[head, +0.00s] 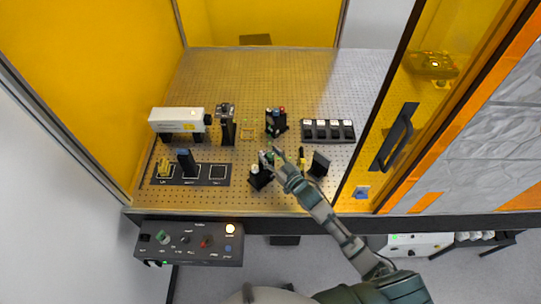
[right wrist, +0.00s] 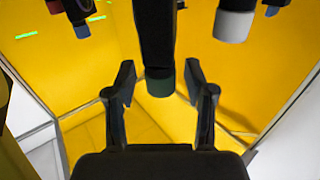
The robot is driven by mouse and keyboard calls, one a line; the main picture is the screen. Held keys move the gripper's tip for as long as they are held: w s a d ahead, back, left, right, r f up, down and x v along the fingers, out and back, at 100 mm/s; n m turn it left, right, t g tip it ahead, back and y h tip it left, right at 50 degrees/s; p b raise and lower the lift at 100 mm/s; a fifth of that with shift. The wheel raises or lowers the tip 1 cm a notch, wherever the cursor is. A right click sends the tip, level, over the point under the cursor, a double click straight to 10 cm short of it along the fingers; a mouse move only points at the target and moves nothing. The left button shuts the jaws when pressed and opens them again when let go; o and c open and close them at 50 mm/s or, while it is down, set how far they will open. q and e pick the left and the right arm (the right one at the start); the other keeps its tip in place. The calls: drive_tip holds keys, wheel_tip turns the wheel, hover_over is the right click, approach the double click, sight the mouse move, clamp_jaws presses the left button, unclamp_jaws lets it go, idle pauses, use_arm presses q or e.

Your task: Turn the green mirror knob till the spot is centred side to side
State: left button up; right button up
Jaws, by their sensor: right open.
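The green mirror knob (right wrist: 159,82) hangs on a dark post in the right wrist view, dark green and cylindrical. My right gripper (right wrist: 160,88) is open, with one finger on each side of the knob and a gap on both sides. In the head view my right gripper (head: 271,158) is at the mirror mounts near the bench's front, where the arm partly hides the mount. I cannot make out the light spot. My left gripper is not in view.
A mount with red and blue knobs (head: 276,122) stands just behind. A white laser box (head: 177,121), a black tray (head: 327,130) and a dark plate (head: 319,164) stand around on the perforated bench (head: 235,65). A control box (head: 189,244) is at the front left. The back bench is clear.

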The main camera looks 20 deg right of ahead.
drive_tip(key=v, duration=1.2)
drive_tip(key=shift+f, duration=0.1)
